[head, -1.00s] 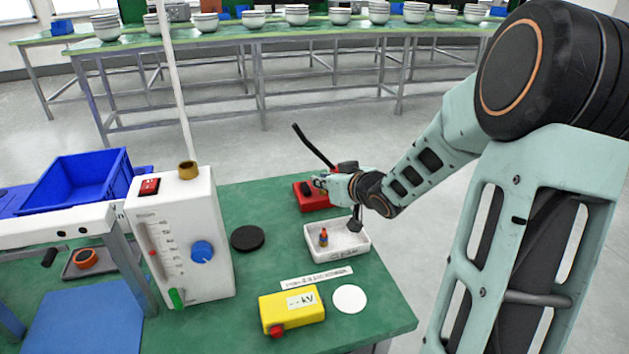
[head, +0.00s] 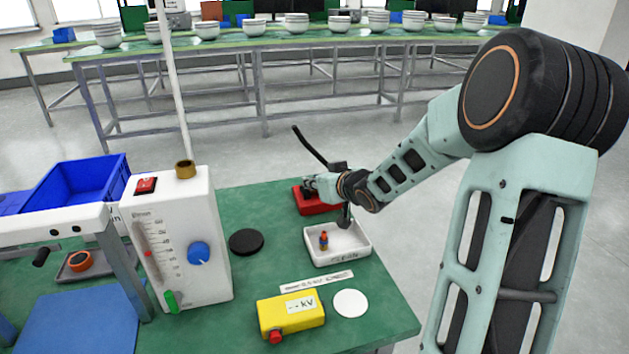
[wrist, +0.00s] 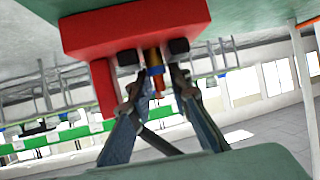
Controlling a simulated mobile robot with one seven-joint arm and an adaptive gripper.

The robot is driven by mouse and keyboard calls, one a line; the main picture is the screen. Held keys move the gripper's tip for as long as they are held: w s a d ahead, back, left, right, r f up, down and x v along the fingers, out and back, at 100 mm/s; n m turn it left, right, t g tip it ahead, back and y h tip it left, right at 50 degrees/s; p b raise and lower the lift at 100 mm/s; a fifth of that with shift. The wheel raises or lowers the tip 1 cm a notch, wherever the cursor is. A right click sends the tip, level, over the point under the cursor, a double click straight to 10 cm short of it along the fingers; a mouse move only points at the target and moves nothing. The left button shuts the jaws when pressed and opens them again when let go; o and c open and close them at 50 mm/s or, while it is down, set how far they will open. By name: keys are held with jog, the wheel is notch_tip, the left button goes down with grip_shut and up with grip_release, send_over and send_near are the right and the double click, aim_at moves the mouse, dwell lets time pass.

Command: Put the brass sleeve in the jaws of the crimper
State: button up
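The crimper is a red block with a long black lever (head: 313,147); its red body (head: 308,203) sits at the back of the green bench. In the wrist view its red underside or face (wrist: 135,30) fills the top, with two black blocks at its edge. A brass-coloured sleeve (wrist: 152,57) with a blue band and an orange end lies between those blocks. My gripper (wrist: 163,80) has its fingertips close on either side of the sleeve, at the blue band. In the head view my gripper (head: 322,186) is at the crimper and mostly hides the jaws. Exact seating is unclear.
A white tray (head: 362,254) holding a small blue-and-orange part stands in front of the crimper. A yellow kV box (head: 288,312), white disc (head: 350,303) and black disc (head: 246,242) lie nearby. A tall white metered box (head: 185,245) stands left.

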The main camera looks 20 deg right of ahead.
jog(key=shift+r, duration=0.3)
jog(key=p+v, duration=0.5)
jog(key=v, duration=0.7)
jog(key=shift+f, duration=0.1)
